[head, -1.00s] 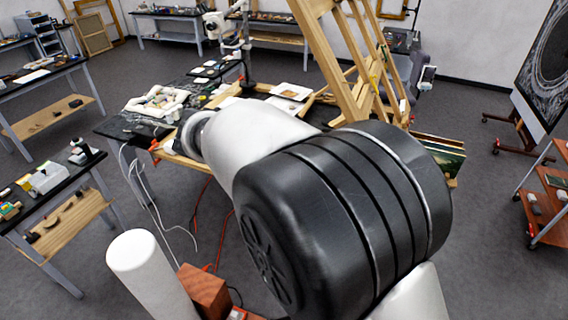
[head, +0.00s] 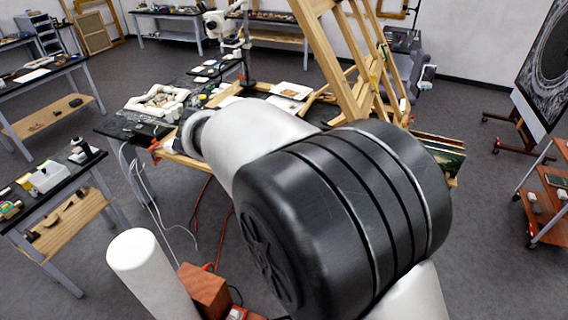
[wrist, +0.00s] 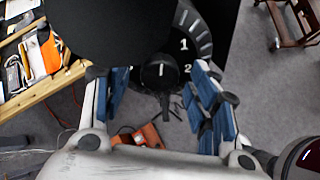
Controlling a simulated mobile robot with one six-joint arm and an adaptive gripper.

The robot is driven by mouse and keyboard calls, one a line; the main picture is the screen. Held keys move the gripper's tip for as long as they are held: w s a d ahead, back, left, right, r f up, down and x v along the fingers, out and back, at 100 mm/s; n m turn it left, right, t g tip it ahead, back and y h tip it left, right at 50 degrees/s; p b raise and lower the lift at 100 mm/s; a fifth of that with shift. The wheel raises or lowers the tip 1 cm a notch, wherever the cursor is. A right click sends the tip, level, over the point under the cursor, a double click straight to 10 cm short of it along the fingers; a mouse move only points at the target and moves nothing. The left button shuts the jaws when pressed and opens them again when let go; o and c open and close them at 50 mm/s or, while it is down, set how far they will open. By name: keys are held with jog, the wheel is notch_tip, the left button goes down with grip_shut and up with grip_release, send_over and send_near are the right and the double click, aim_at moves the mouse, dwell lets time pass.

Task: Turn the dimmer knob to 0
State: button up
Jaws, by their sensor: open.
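In the wrist view the black dimmer knob (wrist: 158,74) has a short white pointer line on its face. A dark dial with white marks and the numerals 1 and 2 (wrist: 185,45) shows beside it, up and to the right. No 0 is visible. My gripper (wrist: 163,88) is open, with blue-padded fingers on the left and right of the knob. A gap shows on each side; I cannot tell whether any pad touches it. A large dark round shape covers the upper left of the dial area. In the head view my own arm hides the knob and gripper.
A cluttered worktable (head: 122,128) stands beyond my arm, with a wooden easel (head: 335,50) behind it. A side table (head: 22,225) is at the left and a red cart (head: 547,205) at the right. Cables hang by the worktable. Grey floor lies open between the furniture.

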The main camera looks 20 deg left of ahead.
jog(key=v, duration=1.2)
jog(key=s+d+f+m+g+y+b, duration=0.1)
jog(key=d+f+m+b, duration=0.35)
jog(key=d, duration=0.35)
jog(key=s+d+f+m+g+b, duration=0.1)
jog(key=d+f+m+g+b, duration=0.15)
jog(key=d+f+b, duration=0.45)
jog(key=s+d+f+m+y+b, duration=0.1)
jog(key=s+d+f+m+b, duration=0.2)
jog(key=d, duration=0.6)
jog(key=s+d+f+m+y+b, duration=0.1)
jog(key=s+d+f+m+b, duration=0.3)
jog(key=f, duration=0.4)
jog(key=s+d+f+m+y+b, duration=0.1)
jog(key=s+d+f+m+b, duration=0.3)
jog(key=s+f+m+b, duration=0.2)
jog(key=s+d+f+m+y+b, duration=0.1)
jog(key=s+d+f+m+b, duration=0.3)
jog(key=f+b, duration=0.4)
jog(key=shift+s+f+m, duration=0.55)
jog(key=shift+f+m, duration=0.35)
jog(key=shift+m, duration=0.3)
